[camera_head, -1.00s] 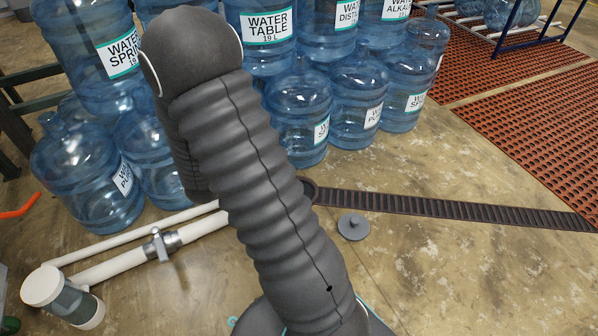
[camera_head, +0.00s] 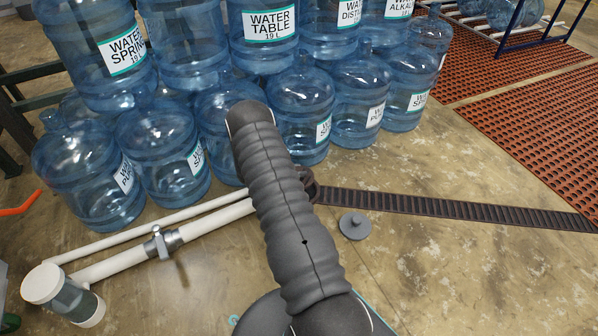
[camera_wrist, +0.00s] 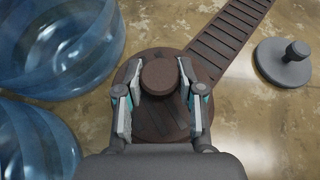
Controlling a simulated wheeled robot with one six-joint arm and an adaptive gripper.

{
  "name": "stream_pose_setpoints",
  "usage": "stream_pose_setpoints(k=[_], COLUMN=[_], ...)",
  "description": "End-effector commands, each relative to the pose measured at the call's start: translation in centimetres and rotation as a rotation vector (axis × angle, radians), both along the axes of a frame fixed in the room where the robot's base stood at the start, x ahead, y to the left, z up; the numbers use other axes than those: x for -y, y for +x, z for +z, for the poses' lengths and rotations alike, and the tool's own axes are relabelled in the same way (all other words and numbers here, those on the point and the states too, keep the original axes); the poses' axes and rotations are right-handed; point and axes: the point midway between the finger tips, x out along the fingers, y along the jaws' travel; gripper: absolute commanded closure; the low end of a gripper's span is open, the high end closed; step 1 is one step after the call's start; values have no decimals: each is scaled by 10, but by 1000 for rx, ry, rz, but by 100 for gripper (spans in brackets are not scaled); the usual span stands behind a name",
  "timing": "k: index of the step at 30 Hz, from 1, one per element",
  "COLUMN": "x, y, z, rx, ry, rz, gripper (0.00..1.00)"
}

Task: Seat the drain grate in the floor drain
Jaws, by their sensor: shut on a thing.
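The drain grate (camera_wrist: 160,118) is a round, rust-brown slotted disc with a knob (camera_wrist: 160,76) on top. My gripper (camera_wrist: 160,88) is shut on this knob from both sides in the wrist view. The grate is over the round end of the floor drain, and the drain opening beneath is hidden. I cannot tell whether the grate touches the drain or hangs just above it. In the head view my arm hides most of the grate and gripper; a dark round edge of the drain (camera_head: 314,190) shows beside the arm.
A slotted brown channel (camera_head: 450,207) runs right from the drain. A grey disc with a knob (camera_head: 353,226) lies on the floor nearby. Large blue water jugs (camera_head: 303,105) stand stacked close behind. White pipes (camera_head: 150,240) lie to the left. Floor at front right is clear.

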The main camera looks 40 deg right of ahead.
Motion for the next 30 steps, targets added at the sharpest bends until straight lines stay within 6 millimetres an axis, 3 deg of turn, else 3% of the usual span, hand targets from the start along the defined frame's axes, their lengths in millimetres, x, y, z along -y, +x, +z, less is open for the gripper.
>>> stream_pose_setpoints(k=[7, 30], x=[5, 2], y=[-5, -6], z=[4, -5], rx=[2, 1], ry=[10, 11], rz=[-108, -107], gripper=[100, 100])
